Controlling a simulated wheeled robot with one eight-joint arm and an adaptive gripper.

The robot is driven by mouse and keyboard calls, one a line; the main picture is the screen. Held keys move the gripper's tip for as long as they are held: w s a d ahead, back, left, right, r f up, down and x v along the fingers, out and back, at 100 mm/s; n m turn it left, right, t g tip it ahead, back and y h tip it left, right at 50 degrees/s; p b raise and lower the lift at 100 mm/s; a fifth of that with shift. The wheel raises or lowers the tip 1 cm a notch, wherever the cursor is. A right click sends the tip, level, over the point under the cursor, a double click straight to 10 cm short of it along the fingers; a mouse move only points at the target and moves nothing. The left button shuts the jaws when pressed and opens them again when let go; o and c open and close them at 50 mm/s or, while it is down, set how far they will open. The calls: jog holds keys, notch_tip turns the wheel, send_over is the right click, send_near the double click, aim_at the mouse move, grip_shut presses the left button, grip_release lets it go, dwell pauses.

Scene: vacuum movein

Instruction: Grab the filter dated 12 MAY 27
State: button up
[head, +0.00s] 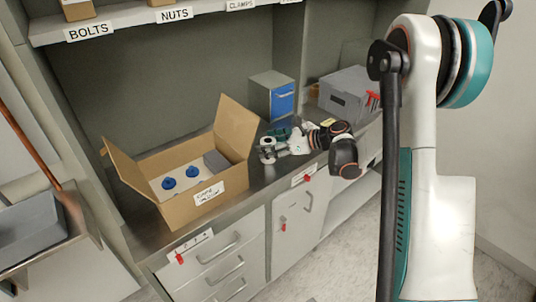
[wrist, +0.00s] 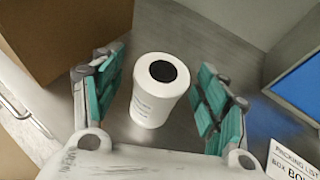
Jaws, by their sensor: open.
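A white cylindrical filter (wrist: 157,95) with a black round top stands upright on the steel counter in the wrist view. Faint print shows on its side, too small to read a date. My gripper (wrist: 160,78) is open, with one teal finger pad on either side of the filter and a gap at each side. In the head view my gripper (head: 277,143) is low over the counter, right of the cardboard box (head: 176,216). Two blue-topped items (head: 193,172) sit in that box; no date on them can be read.
A blue-fronted cabinet (head: 283,100) stands behind my gripper. A grey bin (head: 346,96) stands to the right on the counter. A packing list (wrist: 290,160) lies at lower right in the wrist view. A labelled shelf (head: 130,22) runs above. Drawers (head: 222,262) are below the counter.

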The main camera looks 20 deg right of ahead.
jog(key=shift+w+a+f, duration=0.15)
jog(key=shift+w+a, duration=0.1)
jog(key=shift+a, duration=0.05)
jog(key=c, duration=1.2)
